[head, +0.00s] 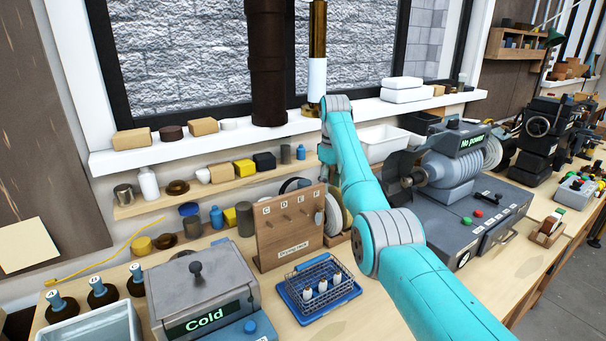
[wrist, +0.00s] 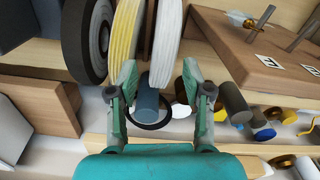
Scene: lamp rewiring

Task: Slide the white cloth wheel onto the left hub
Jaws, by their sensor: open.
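The white cloth wheel (wrist: 166,38) stands on edge at the top of the wrist view, to the right of a yellow wheel (wrist: 123,38). My gripper (wrist: 158,75) is open. Its fingertips lie either side of the white wheel's edge in that view, the left one overlapping the yellow wheel; I cannot tell whether they touch. My arm hides the gripper in the head view. The grey polishing machine (head: 462,172) stands right of my arm, and its left hub (head: 407,181) shows bare beside a dark guard. Its sign reads "No power".
A dark wheel (wrist: 84,38) stands left of the yellow one, by a wooden block (wrist: 38,104). The lettered peg board (head: 288,228) is close by. A blue tray with a wire basket (head: 318,287) and a "Cold" box (head: 203,290) stand in front. Jars line the back.

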